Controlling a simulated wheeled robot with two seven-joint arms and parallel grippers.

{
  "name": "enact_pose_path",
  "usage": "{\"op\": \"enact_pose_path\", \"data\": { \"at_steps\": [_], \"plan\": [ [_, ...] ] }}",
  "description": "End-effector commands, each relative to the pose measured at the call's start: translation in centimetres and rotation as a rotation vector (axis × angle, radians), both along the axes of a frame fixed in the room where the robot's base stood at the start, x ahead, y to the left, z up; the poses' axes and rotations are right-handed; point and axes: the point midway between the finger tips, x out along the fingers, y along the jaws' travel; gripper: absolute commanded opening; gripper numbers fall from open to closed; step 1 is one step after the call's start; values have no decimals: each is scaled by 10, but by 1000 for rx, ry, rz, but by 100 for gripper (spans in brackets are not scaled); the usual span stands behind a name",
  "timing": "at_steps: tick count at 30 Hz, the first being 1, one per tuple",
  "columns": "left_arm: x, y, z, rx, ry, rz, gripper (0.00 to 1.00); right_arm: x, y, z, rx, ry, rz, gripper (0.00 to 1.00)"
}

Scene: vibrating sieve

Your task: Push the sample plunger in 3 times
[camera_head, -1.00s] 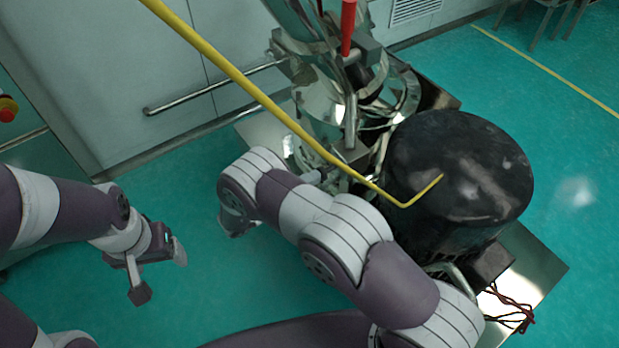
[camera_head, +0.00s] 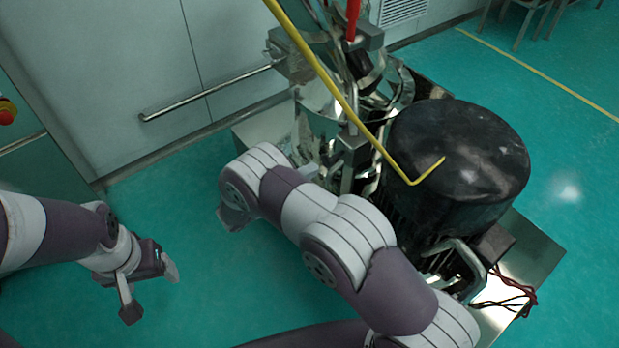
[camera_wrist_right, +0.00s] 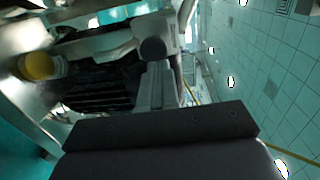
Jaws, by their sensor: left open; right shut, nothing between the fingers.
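The sieve machine, with its black motor drum (camera_head: 458,160), stands right of centre in the head view. I cannot make out the sample plunger for certain. In the right wrist view a dark round knob (camera_wrist_right: 153,49) lies just past the tips of my right gripper (camera_wrist_right: 156,72), whose fingers are shut and empty. Whether they touch the knob I cannot tell. A yellow round cap (camera_wrist_right: 38,66) is at the left there. In the head view my right arm reaches to the machine's left side, and its fingertips cannot be made out. My left gripper (camera_head: 150,288) is open and empty, low over the floor at the left.
A yellow bent rod (camera_head: 345,105) crosses in front of the machine. A red post (camera_head: 352,18) rises behind it. Loose wires (camera_head: 515,298) hang at its lower right. A wall rail (camera_head: 205,93) runs behind. Green floor is free at the left and far right.

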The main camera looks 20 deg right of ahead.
Motion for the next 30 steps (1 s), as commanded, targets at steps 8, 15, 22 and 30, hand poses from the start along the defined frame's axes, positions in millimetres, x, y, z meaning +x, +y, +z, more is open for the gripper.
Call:
{"op": "enact_pose_path", "data": {
  "at_steps": [8, 15, 22, 30],
  "plan": [
    [1, 0, -16, 0, -1, -1, 75, -22, 56, 2, 1, -1, 7, 0],
    [0, 0, -21, 0, -1, 0, 75, -34, 83, 6, 0, 0, 5, 0],
    [1, 0, -21, 0, -1, 0, 75, -35, 86, 7, 1, 1, 2, 0],
    [1, 0, -21, 0, -1, -1, 75, -35, 86, 7, 1, 0, 3, 0]
  ]
}}
